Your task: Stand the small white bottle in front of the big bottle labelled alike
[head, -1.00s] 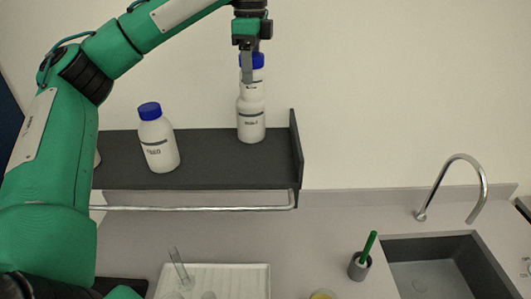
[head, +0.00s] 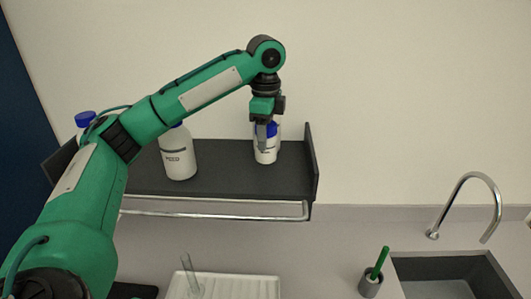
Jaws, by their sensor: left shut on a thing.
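My left gripper (head: 266,142) is shut on the small white bottle (head: 265,157), which has a blue cap. It holds this bottle upright at the right end of the dark shelf, its bottom at or very near the shelf surface; I cannot tell whether it touches. A white part of a bigger bottle (head: 278,121) shows just behind; the gripper and the small bottle hide most of it. Another big white bottle (head: 178,157) with a dark label stands further left, its cap mostly behind my arm. The labels are too small to read. My right gripper is not in view.
The dark shelf (head: 225,182) has a raised right end wall (head: 312,165) close to the held bottle and a metal rail (head: 215,214) below. Another blue cap (head: 85,119) shows behind my arm. A white rack (head: 235,287), green-handled brush (head: 379,265), sink and tap (head: 465,185) are lower down.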

